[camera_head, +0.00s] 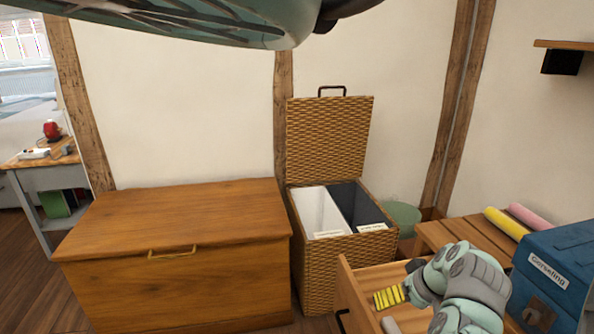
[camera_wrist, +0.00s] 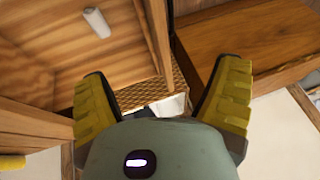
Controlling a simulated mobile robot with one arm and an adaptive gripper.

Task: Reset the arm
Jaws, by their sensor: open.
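My gripper (camera_head: 388,297) shows at the lower right of the head view, over the open wooden drawer (camera_head: 350,295). Its yellow ribbed fingers point left. In the wrist view my gripper (camera_wrist: 163,75) has its two fingers spread wide, with nothing held between them. A small pale object (camera_wrist: 97,22) lies on the wood inside the drawer at the upper left of the wrist view. It also shows at the bottom edge of the head view (camera_head: 390,325).
A wicker hamper (camera_head: 310,270) with raised lid and two lined compartments stands left of the drawer. A closed wooden chest (camera_head: 170,225) is farther left. A blue box (camera_head: 560,265), yellow roll (camera_head: 505,223) and pink roll (camera_head: 530,215) lie right. A green bin (camera_head: 403,215) stands behind.

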